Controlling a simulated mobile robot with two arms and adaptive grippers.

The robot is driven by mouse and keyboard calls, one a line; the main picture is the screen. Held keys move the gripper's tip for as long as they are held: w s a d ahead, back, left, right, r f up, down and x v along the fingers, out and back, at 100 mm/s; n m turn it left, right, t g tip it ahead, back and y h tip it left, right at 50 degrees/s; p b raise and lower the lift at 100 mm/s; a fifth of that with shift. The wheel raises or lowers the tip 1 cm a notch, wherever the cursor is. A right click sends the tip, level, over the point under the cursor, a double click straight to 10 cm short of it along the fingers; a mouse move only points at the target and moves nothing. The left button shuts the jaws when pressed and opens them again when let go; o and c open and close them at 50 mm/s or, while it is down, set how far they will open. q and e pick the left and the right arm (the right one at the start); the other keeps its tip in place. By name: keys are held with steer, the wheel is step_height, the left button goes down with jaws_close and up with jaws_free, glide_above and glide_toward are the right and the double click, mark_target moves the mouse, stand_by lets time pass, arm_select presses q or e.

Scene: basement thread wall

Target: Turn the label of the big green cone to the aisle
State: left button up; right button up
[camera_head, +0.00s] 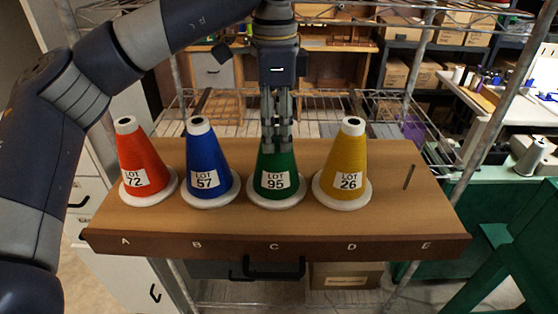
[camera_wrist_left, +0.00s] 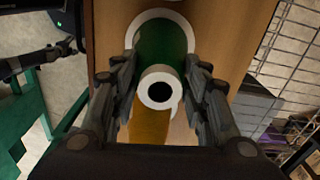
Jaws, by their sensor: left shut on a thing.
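The green cone (camera_head: 276,178) stands upright on its white base at position C of the wooden shelf (camera_head: 230,228). Its white label, "LOT 95", faces the front edge and my head camera, slightly to the left of the cone's middle. My left gripper (camera_head: 277,140) comes down from above and is shut on the cone's upper part, hiding its tip in the head view. In the left wrist view, the white tip (camera_wrist_left: 159,88) with its dark hole sits between the two fingers, with the green body (camera_wrist_left: 163,38) behind it. My right gripper is not in view.
Red (camera_head: 142,160), blue (camera_head: 206,165) and yellow (camera_head: 346,165) cones stand at A, B and D, with labels facing front. Blue and yellow stand close beside the green cone. Position E has a bare dark peg (camera_head: 409,176). Wire racks stand behind.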

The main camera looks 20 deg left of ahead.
arm_select(q)
steer(key=o, duration=1.1)
steer(key=shift+c, duration=0.2)
